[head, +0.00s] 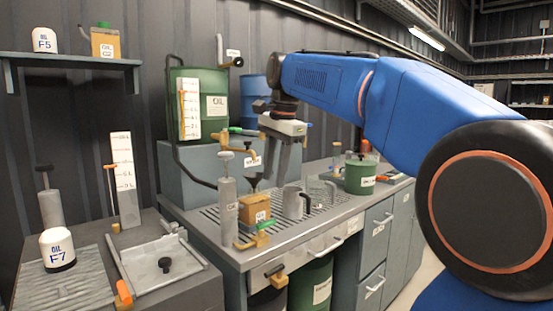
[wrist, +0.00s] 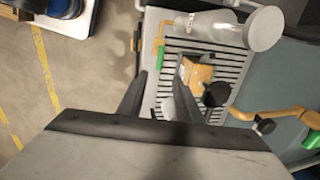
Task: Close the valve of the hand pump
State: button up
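The hand pump is a grey upright cylinder (head: 228,212) with a plunger handle on top, at the front left of the grated bench. In the wrist view the pump (wrist: 210,25) lies along the top. At its foot a brass outlet carries a valve with a green lever (head: 264,226); the lever also shows in the wrist view (wrist: 160,58). I cannot tell whether the valve is open. My gripper (head: 268,182) points down above the grate, behind and above the valve in the head view. In the wrist view my gripper (wrist: 154,76) has its fingers apart with nothing between them.
An orange oil can (head: 255,208) stands right beside the pump, under a funnel. A brass tap (head: 235,150) with another green lever hangs above. Metal jugs (head: 295,202) and a green container (head: 359,177) stand to the right. A grey side table (head: 85,235) is at left.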

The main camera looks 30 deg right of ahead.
jog(key=shift+s+d+r, duration=0.1)
jog(key=shift+s+r, duration=0.1)
jog(key=shift+r, duration=0.8)
jog(key=shift+s+r, duration=0.2)
jog(key=shift+r, duration=0.8)
jog(key=s+a+f+n+t, duration=0.1)
jog(key=s+f+n, duration=0.4)
jog(key=s+f, duration=0.3)
jog(key=s+a+f+n, duration=0.1)
jog(key=s+f+n, duration=0.4)
jog(key=f, duration=1)
jog(key=s+a+f+n+t, duration=0.1)
jog(key=s+f+n, duration=0.4)
jog(key=s+f, duration=0.5)
notch_tip(320, 180, down, 2)
jog(key=shift+s+a+f+t+h, duration=0.1)
jog(key=shift+s+a+t+h, duration=0.25)
jog(key=shift+a, duration=0.2)
